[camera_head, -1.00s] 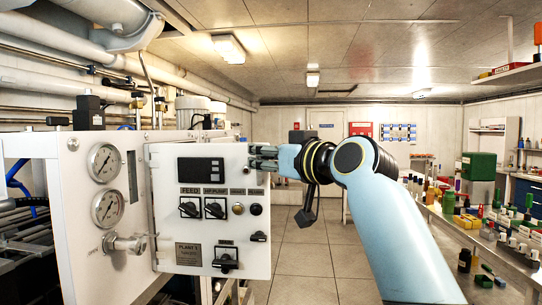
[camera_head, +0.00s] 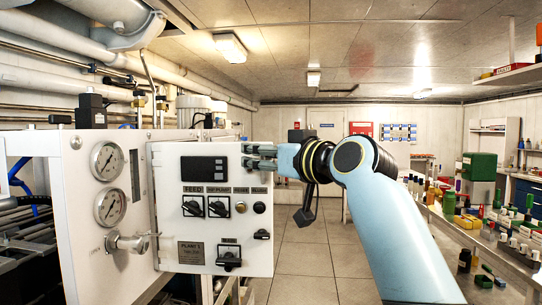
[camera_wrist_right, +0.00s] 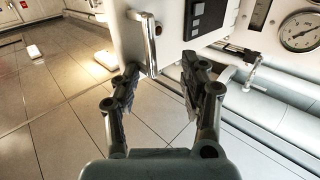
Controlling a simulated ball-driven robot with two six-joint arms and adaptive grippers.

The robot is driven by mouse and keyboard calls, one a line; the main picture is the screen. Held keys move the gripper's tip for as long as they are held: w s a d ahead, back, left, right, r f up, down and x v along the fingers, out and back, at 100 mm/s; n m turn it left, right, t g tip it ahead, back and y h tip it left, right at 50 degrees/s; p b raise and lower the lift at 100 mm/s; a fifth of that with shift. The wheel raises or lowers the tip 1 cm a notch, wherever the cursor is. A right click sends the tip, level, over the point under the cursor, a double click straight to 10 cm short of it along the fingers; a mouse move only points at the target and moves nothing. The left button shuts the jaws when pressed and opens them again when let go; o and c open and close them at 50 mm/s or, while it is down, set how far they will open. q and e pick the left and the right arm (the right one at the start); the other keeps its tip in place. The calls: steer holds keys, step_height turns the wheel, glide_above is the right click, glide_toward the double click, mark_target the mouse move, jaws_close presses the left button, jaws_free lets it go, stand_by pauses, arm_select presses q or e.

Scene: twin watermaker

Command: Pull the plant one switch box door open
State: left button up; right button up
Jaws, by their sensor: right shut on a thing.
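The plant one switch box door (camera_head: 175,225) is a white panel with a dark display, knobs and a "PLANT 1" plate, right of the gauge panel in the head view. It faces me; I cannot tell how far it stands ajar. My right gripper (camera_head: 258,157) is at the door's upper right edge. The gripper is shut on this handle; the exact contact is partly hidden. My left gripper is not in view.
A gauge panel (camera_head: 80,225) with two round dials and a valve (camera_head: 130,242) stands left of the door. Pipes run along the left wall. A bench (camera_head: 450,225) crowded with bottles is at right. The tiled floor (camera_head: 302,255) between is clear.

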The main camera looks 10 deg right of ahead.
steer(key=v, duration=1.2)
steer(key=d+f+m+g+h+b, duration=0.3)
steer(key=f+g+b, duration=0.35)
steer(key=f, duration=2.75)
steer(key=s+d+f+g+h+b, duration=0.1)
steer(key=s+f+b, duration=0.15)
steer(key=f, duration=0.65)
steer(key=s+d+f+m+b, duration=0.1)
steer(key=s+d+f, duration=0.15)
steer(key=f, duration=0.55)
steer(key=s+f+g+h+b, duration=0.1)
steer(key=s+f+b, duration=0.15)
steer(key=f, duration=0.65)
steer(key=s+d+f+g+h+b, duration=0.1)
steer(key=s+d+f+g, duration=0.1)
steer(key=s+f, duration=0.75)
steer(key=s+d+f+g+h+b, duration=0.1)
steer(key=s+d+f+g, duration=0.1)
steer(key=s+f, duration=0.8)
steer(key=s+d+f+g+b, duration=0.1)
steer(key=s+f, duration=0.5)
steer(key=s, duration=0.5)
steer(key=s+d+f+g, duration=0.1)
steer(key=s+f+g, duration=0.1)
steer(key=s+f, duration=0.4)
steer(key=s, duration=0.5)
steer(key=shift+h+b, duration=0.4)
